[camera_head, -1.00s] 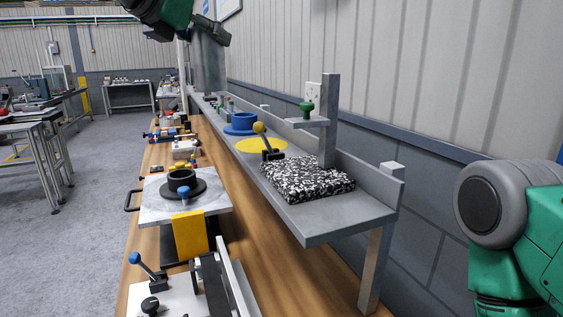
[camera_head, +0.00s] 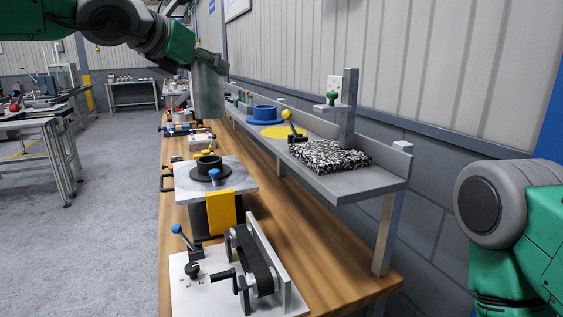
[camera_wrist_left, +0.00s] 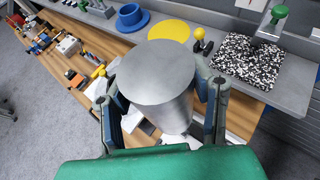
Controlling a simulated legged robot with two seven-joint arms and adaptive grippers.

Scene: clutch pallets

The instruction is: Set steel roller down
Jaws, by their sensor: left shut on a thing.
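The steel roller (camera_head: 207,92) is a grey metal cylinder, held upright in the air above the wooden bench. My left gripper (camera_head: 203,62) is shut on it from above, with the arm coming in from the upper left. In the left wrist view the roller (camera_wrist_left: 158,80) fills the middle, its round end face showing, with a finger of my left gripper (camera_wrist_left: 160,92) on each side. The roller's lower end shows no contact with any surface. My right arm shows at the right edge of the head view, but its gripper is out of the picture.
A grey shelf (camera_head: 362,186) carries a black-and-white speckled pad (camera_head: 330,157), a yellow disc (camera_head: 285,131) and a blue flanged ring (camera_head: 263,114). A metal plate with a black ring (camera_head: 208,168) and a belt fixture (camera_head: 252,262) stand on the wooden bench (camera_head: 318,250). Bare wood lies beside the belt fixture.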

